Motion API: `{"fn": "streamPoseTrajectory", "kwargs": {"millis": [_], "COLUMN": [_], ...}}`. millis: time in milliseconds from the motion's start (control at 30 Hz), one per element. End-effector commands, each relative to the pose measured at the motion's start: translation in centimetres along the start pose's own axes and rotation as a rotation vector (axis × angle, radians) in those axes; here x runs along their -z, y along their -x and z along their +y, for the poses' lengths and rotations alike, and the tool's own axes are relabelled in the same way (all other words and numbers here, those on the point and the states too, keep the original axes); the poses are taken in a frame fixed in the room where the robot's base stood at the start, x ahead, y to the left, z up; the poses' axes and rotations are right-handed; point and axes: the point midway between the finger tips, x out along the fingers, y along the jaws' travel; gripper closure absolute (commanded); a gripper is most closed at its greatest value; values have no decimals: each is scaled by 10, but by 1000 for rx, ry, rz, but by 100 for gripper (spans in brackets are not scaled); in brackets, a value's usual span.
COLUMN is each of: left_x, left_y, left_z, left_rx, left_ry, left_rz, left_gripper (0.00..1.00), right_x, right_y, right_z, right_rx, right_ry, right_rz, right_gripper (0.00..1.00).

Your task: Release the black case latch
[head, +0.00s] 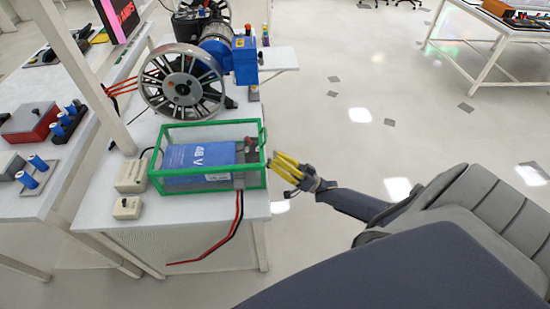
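A green open-frame case (200,187) stands on the white bench and holds a blue battery block (198,156) marked 48 V. A small dark grey fitting (239,180) sits at the case's front rail near the right end; it may be the black latch, but it is too small to be sure. My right gripper (272,160) has yellow fingers, which look apart with nothing between them. Its fingertips are just right of the case's right side, close to the green frame; whether they touch it I cannot tell. My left gripper is not in view.
A spoked wheel with a motor (183,85) stands behind the case. Two small beige boxes (126,207) are at its left. Red and black cables (238,215) hang over the bench's front. A side table holds a red box (30,121). Open floor lies to the right.

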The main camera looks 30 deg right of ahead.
Motion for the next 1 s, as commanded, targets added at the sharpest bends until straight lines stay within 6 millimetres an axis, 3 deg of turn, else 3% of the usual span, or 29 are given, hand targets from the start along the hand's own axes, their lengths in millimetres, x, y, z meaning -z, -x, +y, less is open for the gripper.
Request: {"fn": "streamPoseTrajectory", "kwargs": {"millis": [367,667,1000], "left_x": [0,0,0], "left_y": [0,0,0], "left_z": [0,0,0], "left_rx": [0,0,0], "left_ry": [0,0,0], "left_rz": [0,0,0], "left_gripper": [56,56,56], "right_x": [-4,-2,24], "right_y": [3,2,-26], "right_z": [-5,-6,-12], "right_rx": [176,172,182], "right_ry": [221,214,211], "right_rz": [-1,-1,-3], "right_gripper": [100,100,100]}}
